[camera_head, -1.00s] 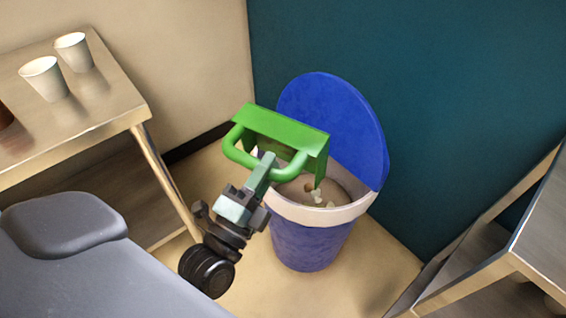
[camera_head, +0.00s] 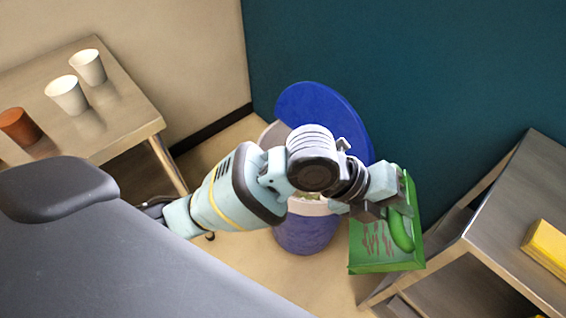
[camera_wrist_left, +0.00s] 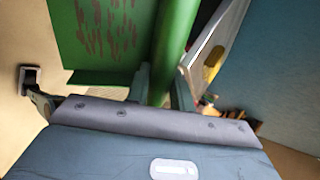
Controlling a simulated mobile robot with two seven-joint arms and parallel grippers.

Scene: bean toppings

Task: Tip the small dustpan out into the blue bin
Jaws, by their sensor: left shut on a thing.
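The small green dustpan (camera_head: 370,255) is to the right of the bin, with reddish-brown streaks on its face and no loose pieces visible on it. My left gripper (camera_head: 398,205) is shut on its green handle. The wrist view shows the handle (camera_wrist_left: 175,40) between the fingers and part of the streaked pan (camera_wrist_left: 100,35). The blue bin (camera_head: 305,235) stands on the floor by the teal wall, its round blue lid (camera_head: 325,105) raised. My left arm crosses in front of the bin and hides most of its opening and contents. My right gripper is not visible.
A metal table at the left (camera_head: 125,115) carries two white cups (camera_head: 67,95) (camera_head: 88,67) and a brown cup (camera_head: 19,127). Another metal table (camera_head: 515,210) with a yellow thing (camera_head: 547,247) stands at the right, close to the dustpan.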

